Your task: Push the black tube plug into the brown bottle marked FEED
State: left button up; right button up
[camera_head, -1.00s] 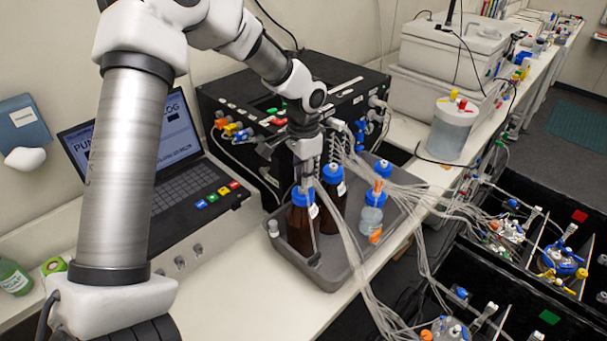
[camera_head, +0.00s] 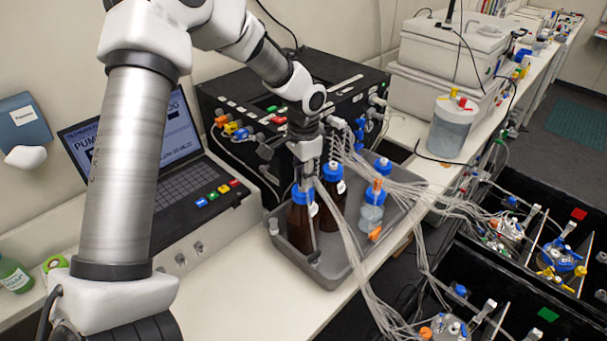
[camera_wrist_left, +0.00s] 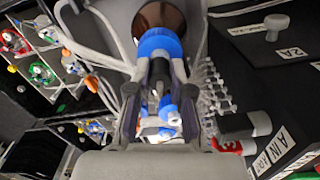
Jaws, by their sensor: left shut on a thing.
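A brown bottle (camera_head: 300,230) with a blue cap (camera_head: 303,196) stands at the front left of the grey tray. A second brown bottle (camera_head: 331,212) stands just behind it to the right. I cannot read FEED on either. My left gripper (camera_head: 305,180) points down right over the front bottle's cap. In the left wrist view its fingers (camera_wrist_left: 160,78) are shut on the dark tube plug (camera_wrist_left: 157,77), lined up with the blue cap (camera_wrist_left: 158,45) of a brown bottle (camera_wrist_left: 160,16). The fingers partly hide the plug, and I cannot tell how deep it sits. My right gripper is not in view.
The grey tray (camera_head: 330,275) also holds a clear bottle (camera_head: 371,215) with blue and orange fittings. Many clear tubes (camera_head: 350,245) run beside the gripper to the right. A black pump box (camera_head: 240,105) stands behind, and a laptop (camera_head: 180,150) is at left.

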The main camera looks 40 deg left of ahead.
pick_arm(q)
jog(key=o, duration=0.9)
notch_tip(320, 180, up, 12)
jog(key=shift+f, duration=0.1)
